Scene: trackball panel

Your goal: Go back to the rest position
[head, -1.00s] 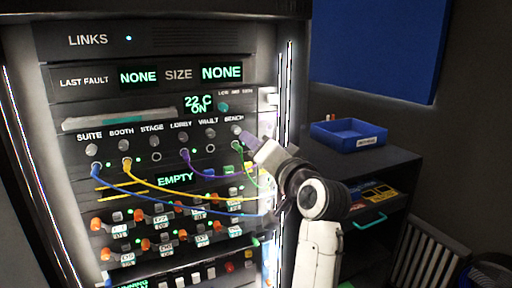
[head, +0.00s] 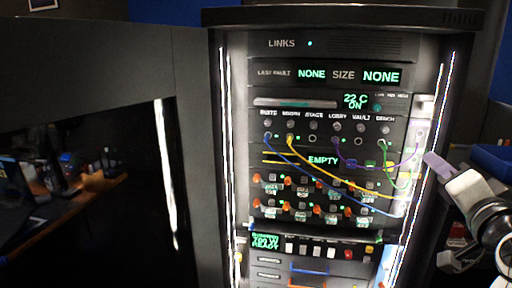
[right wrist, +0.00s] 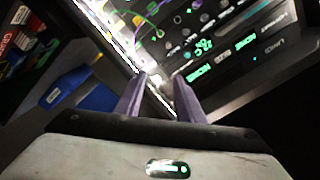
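My right gripper (head: 430,158) is at the right edge of the rack panel (head: 325,72) in the head view. Its purple-grey fingers also show in the right wrist view (right wrist: 160,82), apart with a gap and nothing between them. The rack has a row of labelled jacks with blue (head: 300,172), yellow (head: 320,176), purple (head: 350,165) and green (head: 386,165) cables running toward its right side. The displays read NONE, 22 C ON and EMPTY. My left gripper is not in view.
A large dark door or panel (head: 190,110) stands left of the rack. A desk with small items (head: 85,190) is farther left. A blue bin (head: 492,157) is at the right edge; it also shows in the right wrist view (right wrist: 92,97).

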